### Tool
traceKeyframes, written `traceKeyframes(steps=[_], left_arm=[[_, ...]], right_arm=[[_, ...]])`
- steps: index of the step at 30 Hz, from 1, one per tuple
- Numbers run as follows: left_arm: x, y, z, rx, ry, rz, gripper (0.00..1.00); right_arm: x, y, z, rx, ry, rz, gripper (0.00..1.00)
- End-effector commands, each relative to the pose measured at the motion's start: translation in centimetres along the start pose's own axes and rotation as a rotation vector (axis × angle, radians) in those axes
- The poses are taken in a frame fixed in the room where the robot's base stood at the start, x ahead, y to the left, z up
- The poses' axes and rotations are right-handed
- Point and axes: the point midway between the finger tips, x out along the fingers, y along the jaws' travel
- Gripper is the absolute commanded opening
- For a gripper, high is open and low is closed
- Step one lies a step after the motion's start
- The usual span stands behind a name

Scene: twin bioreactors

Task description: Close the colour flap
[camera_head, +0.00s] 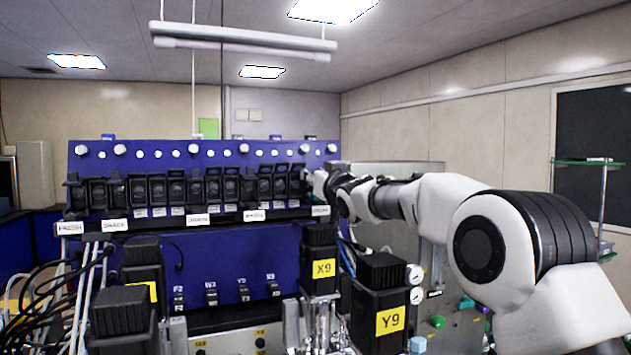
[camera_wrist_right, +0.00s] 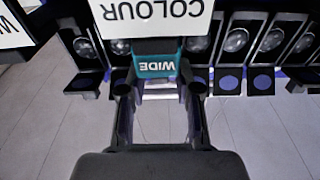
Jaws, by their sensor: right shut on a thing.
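The COLOUR label (camera_wrist_right: 160,16) is a white plate with black letters, upside down at the top of the right wrist view. In the head view a small white label (camera_head: 320,211) hangs at the right end of the black row. My right gripper (camera_wrist_right: 159,88) is shut, its two dark fingers on either side of the colour flap with its teal face marked WIDE (camera_wrist_right: 156,66). In the head view my right gripper (camera_head: 322,184) is at the right end of the row, small and partly hidden by its own wrist. The flap's angle is hard to tell. My left gripper is not in view.
A row of black units (camera_head: 190,190) with round windows and lowered flaps runs along the blue panel (camera_head: 250,265). Black boxes marked X9 (camera_head: 319,239) and Y9 (camera_head: 380,270) stand in front, below my right arm. Cables (camera_head: 85,290) fill the lower left.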

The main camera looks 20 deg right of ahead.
Motion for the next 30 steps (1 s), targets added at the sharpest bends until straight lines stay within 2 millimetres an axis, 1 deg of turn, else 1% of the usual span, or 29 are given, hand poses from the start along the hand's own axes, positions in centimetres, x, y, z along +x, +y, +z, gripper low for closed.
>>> traceKeyframes(steps=[1, 2, 11, 14, 17, 20, 24, 27, 30], left_arm=[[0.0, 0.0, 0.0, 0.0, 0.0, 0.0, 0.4], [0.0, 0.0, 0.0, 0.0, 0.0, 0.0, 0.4], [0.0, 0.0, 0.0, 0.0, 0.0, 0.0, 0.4], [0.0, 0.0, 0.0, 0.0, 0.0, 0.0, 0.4], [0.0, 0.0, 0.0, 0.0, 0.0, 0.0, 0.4], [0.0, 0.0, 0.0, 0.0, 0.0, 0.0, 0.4], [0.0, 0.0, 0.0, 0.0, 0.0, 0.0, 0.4], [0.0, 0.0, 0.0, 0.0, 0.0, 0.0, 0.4], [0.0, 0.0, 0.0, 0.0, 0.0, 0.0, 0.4]], right_arm=[[0.0, 0.0, -0.1, 0.0, 0.002, 0.0, 0.0], [0.0, 0.0, -0.1, 0.0, 0.002, 0.0, 0.42], [0.0, 0.0, -0.1, 0.0, 0.001, 0.0, 0.42], [-0.5, 0.0, -0.1, 0.001, 0.001, -0.001, 0.42], [-1.8, 0.0, -0.1, 0.002, 0.0, -0.002, 0.42], [-3.9, 0.0, -0.1, 0.003, 0.0, 0.0, 0.42], [-7.4, 0.0, -0.1, 0.003, 0.0, 0.0, 0.42], [-9.7, 0.0, 0.0, 0.002, -0.001, 0.0, 0.42], [-11.2, 0.0, 0.0, 0.001, 0.0, 0.0, 0.42]])
